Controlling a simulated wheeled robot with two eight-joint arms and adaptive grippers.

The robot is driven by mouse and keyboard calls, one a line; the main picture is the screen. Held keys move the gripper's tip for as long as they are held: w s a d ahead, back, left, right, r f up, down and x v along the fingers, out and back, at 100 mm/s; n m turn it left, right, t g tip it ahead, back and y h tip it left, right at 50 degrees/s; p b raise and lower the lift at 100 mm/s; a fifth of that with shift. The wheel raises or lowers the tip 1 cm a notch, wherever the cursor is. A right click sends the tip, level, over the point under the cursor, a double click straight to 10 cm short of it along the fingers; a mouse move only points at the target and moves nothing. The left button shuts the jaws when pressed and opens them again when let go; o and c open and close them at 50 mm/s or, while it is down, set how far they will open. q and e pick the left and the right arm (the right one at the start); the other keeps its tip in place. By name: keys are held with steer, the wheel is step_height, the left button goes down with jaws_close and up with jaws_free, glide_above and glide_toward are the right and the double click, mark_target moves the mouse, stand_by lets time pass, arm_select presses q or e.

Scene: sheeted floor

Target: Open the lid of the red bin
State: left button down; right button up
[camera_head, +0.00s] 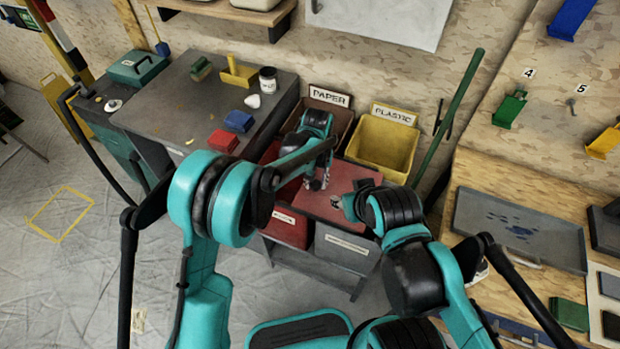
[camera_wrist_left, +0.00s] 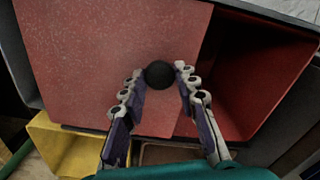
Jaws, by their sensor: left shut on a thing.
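The red bin (camera_head: 287,226) stands in the low grey unit below the wall, with a white label on its front. Its flat red lid (camera_head: 345,206) lies shifted to the right, so part of the bin's dark red inside (camera_wrist_left: 255,75) shows in the left wrist view. The lid (camera_wrist_left: 90,60) has a round black knob (camera_wrist_left: 159,74). My left gripper (camera_head: 317,183) is over the lid, its fingers shut on the knob from both sides. My right gripper (camera_head: 350,205) is by the lid's right part; its fingers are too small to read.
A grey bin (camera_head: 345,248) stands right of the red bin. The yellow plastic bin (camera_head: 384,142) and the paper bin (camera_head: 331,108) are behind. A grey workbench (camera_head: 200,110) with small items is at left, and a green pole (camera_head: 450,115) leans at right.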

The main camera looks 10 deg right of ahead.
arm_select(q)
steer(key=c, duration=1.1)
jaws_free()
steer(key=shift+c, duration=0.2)
step_height(320, 180, up, 12)
